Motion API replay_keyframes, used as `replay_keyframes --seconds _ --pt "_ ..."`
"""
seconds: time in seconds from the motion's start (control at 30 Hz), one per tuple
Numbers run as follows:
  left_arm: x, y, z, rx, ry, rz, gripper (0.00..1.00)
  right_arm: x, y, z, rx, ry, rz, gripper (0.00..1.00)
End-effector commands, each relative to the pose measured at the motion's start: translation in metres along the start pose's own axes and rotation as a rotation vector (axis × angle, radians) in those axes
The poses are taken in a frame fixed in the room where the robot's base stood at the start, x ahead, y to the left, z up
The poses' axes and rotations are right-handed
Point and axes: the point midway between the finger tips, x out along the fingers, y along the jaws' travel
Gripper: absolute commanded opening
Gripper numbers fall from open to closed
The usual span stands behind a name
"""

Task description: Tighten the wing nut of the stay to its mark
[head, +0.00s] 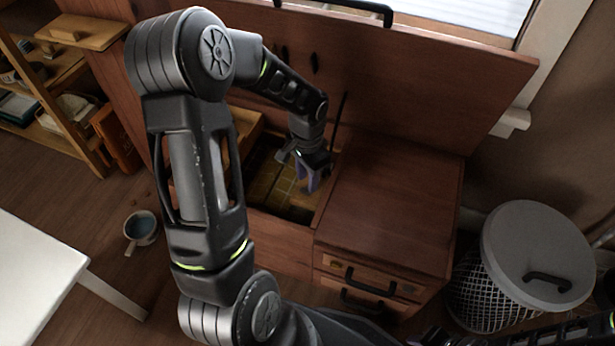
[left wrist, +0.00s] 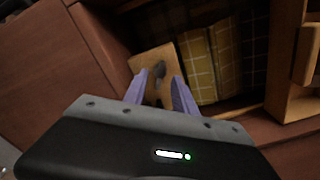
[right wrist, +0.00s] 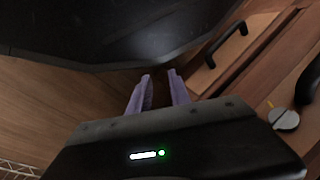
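A thin dark rod (head: 340,121), which looks like the stay, runs from the raised lid (head: 420,85) down to the chest's open compartment. I cannot make out the wing nut or its mark for certain. My left gripper (head: 309,184) reaches down into the compartment, near the rod's lower end. In the left wrist view its fingers (left wrist: 160,74) are apart, over a pale wooden piece (left wrist: 150,62) with a dark oval spot. I cannot tell whether they touch it. My right gripper (right wrist: 159,75) has its fingers apart and empty, below a large dark surface.
Drawers (head: 365,285) with dark handles form the chest's right front. A round grey disc with a yellow tick (right wrist: 285,119) is on a wooden front.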

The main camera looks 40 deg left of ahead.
Motion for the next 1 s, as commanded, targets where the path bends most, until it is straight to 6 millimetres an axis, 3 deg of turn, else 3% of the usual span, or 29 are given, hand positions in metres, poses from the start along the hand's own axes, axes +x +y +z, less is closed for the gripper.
replay_keyframes --seconds 0.03,0.3,1.0 --pt "-0.013 0.0 0.0 0.0 0.0 0.0 0.33 -0.011 -0.006 0.002 -0.003 -0.005 -0.002 0.24" --pt "-0.042 0.0 0.0 0.0 0.0 0.0 0.33 -0.031 -0.019 0.01 -0.014 -0.024 -0.011 0.24" --pt "-0.046 0.0 0.0 0.0 0.0 0.0 0.33 -0.035 -0.021 0.01 -0.014 -0.025 -0.012 0.24"
